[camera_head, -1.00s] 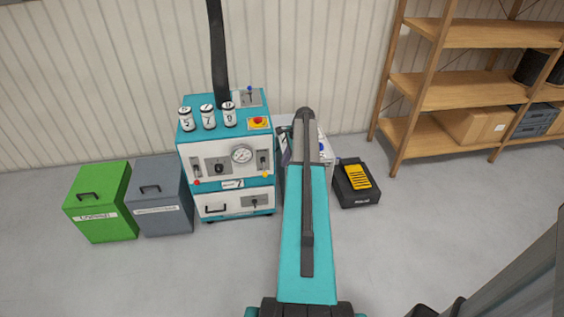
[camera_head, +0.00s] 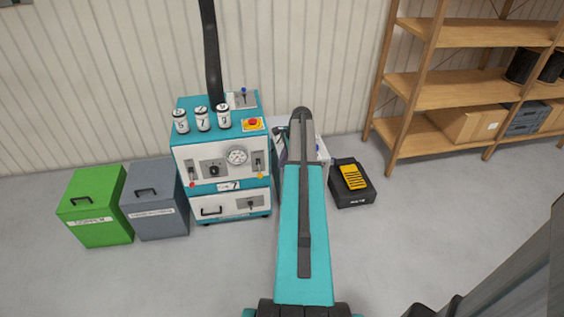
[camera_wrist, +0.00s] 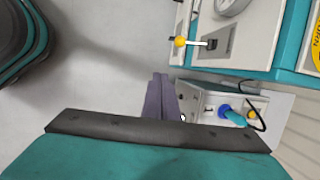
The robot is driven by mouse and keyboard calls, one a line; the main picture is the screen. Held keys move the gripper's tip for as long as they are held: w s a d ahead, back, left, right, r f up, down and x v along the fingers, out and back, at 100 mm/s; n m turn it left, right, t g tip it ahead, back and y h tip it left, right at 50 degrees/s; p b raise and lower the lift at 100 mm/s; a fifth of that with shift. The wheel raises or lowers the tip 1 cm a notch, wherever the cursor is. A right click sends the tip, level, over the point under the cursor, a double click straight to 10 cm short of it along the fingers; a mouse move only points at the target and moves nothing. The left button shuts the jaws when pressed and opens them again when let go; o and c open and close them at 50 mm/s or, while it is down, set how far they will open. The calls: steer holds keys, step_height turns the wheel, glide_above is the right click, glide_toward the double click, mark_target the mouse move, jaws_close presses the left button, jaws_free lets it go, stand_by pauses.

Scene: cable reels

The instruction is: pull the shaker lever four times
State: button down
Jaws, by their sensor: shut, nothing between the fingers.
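The teal and white machine (camera_head: 218,170) stands against the wall. Its front has a yellow-knobbed lever (camera_head: 260,174) at the right and a red-knobbed lever (camera_head: 192,183) at the left. A blue-knobbed lever (camera_head: 243,91) is on its top. I cannot read which is the shaker lever. In the wrist view the yellow knob (camera_wrist: 180,41) is near the top, ahead of and to the right of my gripper (camera_wrist: 160,77). My gripper is shut and empty, apart from the knob. My arm mostly hides it in the head view.
A low white unit with a blue handle (camera_wrist: 224,112) stands right of the machine, partly behind my arm. A black box with a yellow pedal (camera_head: 353,176) is on the floor further right. Green (camera_head: 95,222) and grey (camera_head: 158,220) bins stand left. Wooden shelves (camera_head: 430,95) are at right.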

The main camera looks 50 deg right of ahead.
steer(key=a+f+n+g, duration=0.1)
steer(key=a+f+n, duration=0.4)
steer(key=a, duration=0.7)
steer(key=s+a+f+n+g+y, duration=0.1)
steer(key=a+f+n+g, duration=0.15)
steer(key=a+f, duration=0.7)
steer(key=a+f+n+g, duration=0.1)
steer(key=a+f+n, duration=0.25)
steer(key=a, duration=1.05)
steer(key=s+a+f+n+g+h, duration=0.1)
steer(key=s+a+f+n+g, duration=0.1)
steer(key=s+a+n, duration=0.5)
steer(key=s+a+f+n+g+h, duration=0.1)
steer(key=s+a+f+n, duration=0.4)
steer(key=s+a, duration=1)
steer(key=s+n+g, duration=0.1)
steer(key=n, duration=0.2)
steer(key=shift+a+f+h, duration=0.2)
steer(key=shift+a+h, duration=0.1)
steer(key=shift+a, duration=0.05)
steer(key=shift+a, duration=0.1)
